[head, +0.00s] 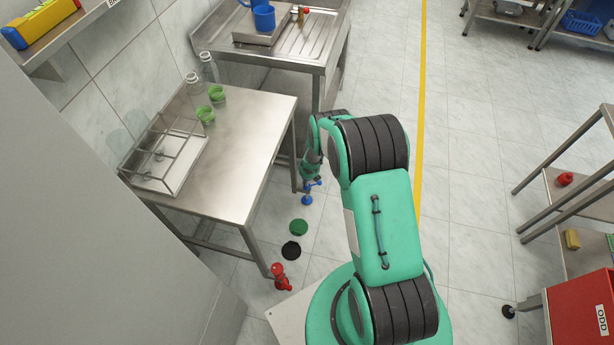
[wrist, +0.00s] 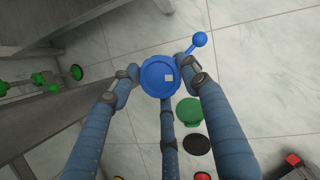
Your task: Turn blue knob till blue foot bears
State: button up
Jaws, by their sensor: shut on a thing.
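The blue foot (head: 306,200) shows below the knob in the head view. In the wrist view the knob hides it. I cannot tell whether the foot touches the floor.
A red knob and foot (head: 280,274) are at another table leg. The table holds a wire rack (head: 168,160), green cups (head: 206,115) and clear bottles. Open floor lies to the right.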

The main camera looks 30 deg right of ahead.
jog(key=m, duration=0.1)
jog(key=m+h, duration=0.1)
jog(key=m, duration=0.1)
jog(key=w+m, duration=0.1)
jog(key=shift+d+r+g, duration=0.1)
jog(key=shift+r+g, duration=0.2)
jog(key=shift+r, duration=0.05)
jog(key=m+h, duration=0.1)
jog(key=m, duration=0.1)
jog(key=m+g, duration=0.1)
jog(key=m, duration=0.2)
jog(key=shift+w+d+g+h, duration=0.1)
jog(key=shift+g+h, duration=0.2)
jog(key=shift+h, duration=0.1)
jog(key=shift+m, duration=0.3)
jog(key=shift+o, duration=0.2)
jog(key=o, duration=1.1)
jog(key=shift+c, duration=0.2)
jog(key=shift+s+f, duration=0.2)
jog(key=shift+s, duration=0.1)
jog(key=shift+a, duration=0.2)
